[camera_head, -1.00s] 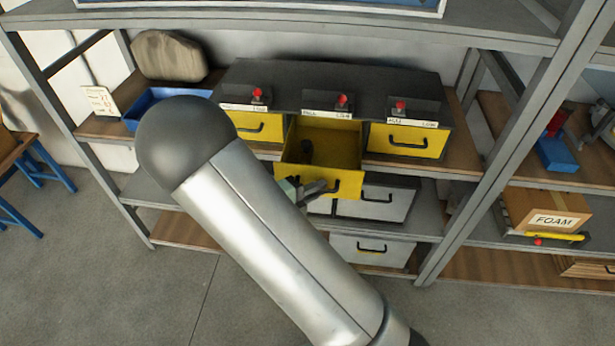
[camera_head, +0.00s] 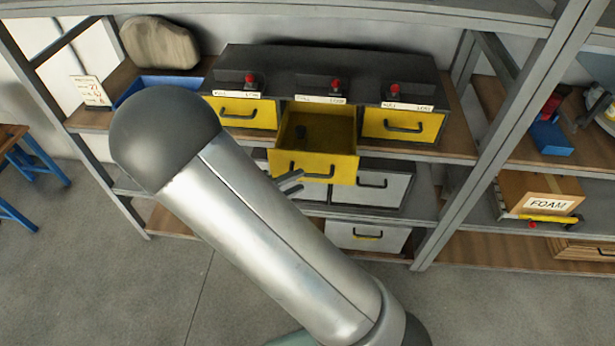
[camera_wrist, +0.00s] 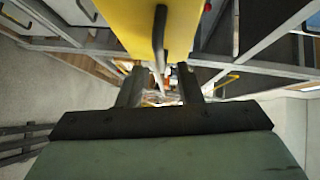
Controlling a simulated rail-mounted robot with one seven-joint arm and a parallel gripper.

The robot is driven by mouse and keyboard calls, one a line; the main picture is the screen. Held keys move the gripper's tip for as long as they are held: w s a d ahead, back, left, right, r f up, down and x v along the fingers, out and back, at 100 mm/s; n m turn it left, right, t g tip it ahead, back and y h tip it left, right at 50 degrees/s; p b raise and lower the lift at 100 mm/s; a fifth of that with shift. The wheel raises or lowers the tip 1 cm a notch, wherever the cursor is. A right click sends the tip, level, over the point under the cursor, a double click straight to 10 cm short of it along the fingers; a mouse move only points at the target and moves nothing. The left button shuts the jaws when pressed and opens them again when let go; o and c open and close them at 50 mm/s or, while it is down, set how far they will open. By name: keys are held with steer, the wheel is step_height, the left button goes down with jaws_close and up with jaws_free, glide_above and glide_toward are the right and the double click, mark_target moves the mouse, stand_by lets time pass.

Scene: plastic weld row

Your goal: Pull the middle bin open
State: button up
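The yellow middle bin (camera_head: 330,170) is pulled well out of the dark cabinet, between two closed yellow bins. A small dark thing lies inside it. Its black handle (camera_head: 308,172) is on the front face. My gripper (camera_head: 290,183) is just in front of the bin's lower front, partly hidden behind my arm. In the wrist view my gripper (camera_wrist: 160,78) has its two fingers apart, with nothing held between them. The handle (camera_wrist: 159,35) and yellow bin front (camera_wrist: 185,25) appear ahead of the fingertips, and the handle looks clear of them.
The left bin (camera_head: 240,112) and right bin (camera_head: 402,124) are shut. Red knobs sit above the bins. Grey drawers (camera_head: 372,188) lie below. A blue tray (camera_head: 155,85) is at left, a FOAM box (camera_head: 540,195) at right. A shelf post (camera_head: 500,140) stands right of the cabinet.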

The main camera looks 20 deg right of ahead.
steer(key=b+v, duration=0.1)
steer(key=v, duration=1.1)
steer(key=s+d+r+n+g+y, duration=0.2)
steer(key=s+d+n+y, duration=0.4)
steer(key=n, duration=0.9)
steer(key=s+d+r+n+g+y, duration=0.3)
steer(key=s+d+n+y, duration=0.4)
steer(key=n, duration=0.8)
steer(key=shift+s+d+r+y, duration=0.15)
steer(key=shift+d+r+y, duration=0.25)
steer(key=shift+y, duration=0.8)
